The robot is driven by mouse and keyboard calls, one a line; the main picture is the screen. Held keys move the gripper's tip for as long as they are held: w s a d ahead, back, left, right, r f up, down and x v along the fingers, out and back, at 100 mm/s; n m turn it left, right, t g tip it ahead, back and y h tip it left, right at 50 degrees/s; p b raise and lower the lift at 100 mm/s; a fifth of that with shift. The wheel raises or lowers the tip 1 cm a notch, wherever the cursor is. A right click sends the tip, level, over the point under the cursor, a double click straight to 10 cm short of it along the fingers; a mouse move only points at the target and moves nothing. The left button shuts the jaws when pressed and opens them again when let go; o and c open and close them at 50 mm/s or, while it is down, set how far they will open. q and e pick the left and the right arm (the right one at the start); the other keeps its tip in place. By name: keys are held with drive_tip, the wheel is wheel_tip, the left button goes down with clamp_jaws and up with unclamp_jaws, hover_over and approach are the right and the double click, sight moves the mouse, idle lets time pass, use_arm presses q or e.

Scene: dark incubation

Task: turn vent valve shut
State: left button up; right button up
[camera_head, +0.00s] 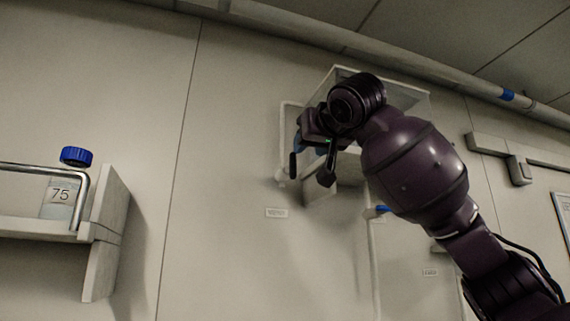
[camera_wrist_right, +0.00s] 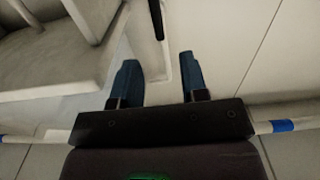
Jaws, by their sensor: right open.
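My right gripper (camera_head: 309,147) is raised at the wall in front of a white shelf box. In the right wrist view its two blue fingers (camera_wrist_right: 158,78) are apart with nothing between them. A thin white pipe (camera_head: 283,130) runs down the wall beside the gripper. A dark upright bar (camera_head: 292,166), perhaps the vent valve's lever, hangs by this pipe; it also shows past the fingertips in the right wrist view (camera_wrist_right: 157,20). I cannot tell whether the gripper touches it. The valve body is not clear. My left gripper is not in view.
A white open box (camera_head: 412,98) juts from the wall behind my right arm. A blue lever (camera_head: 382,209) sits on another pipe below it. A shelf (camera_head: 35,229) with a rail and blue-capped bottle (camera_head: 60,196) stands at left. Bare wall lies between.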

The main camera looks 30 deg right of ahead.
sight(294, 162)
drive_tip(key=p+x, duration=0.2)
drive_tip(key=x, duration=0.7)
drive_tip(key=shift+w+d, duration=0.15)
drive_tip(key=shift+d, duration=0.1)
drive_tip(key=shift+w+d, duration=0.15)
drive_tip(key=shift+w, duration=0.5)
clamp_jaws()
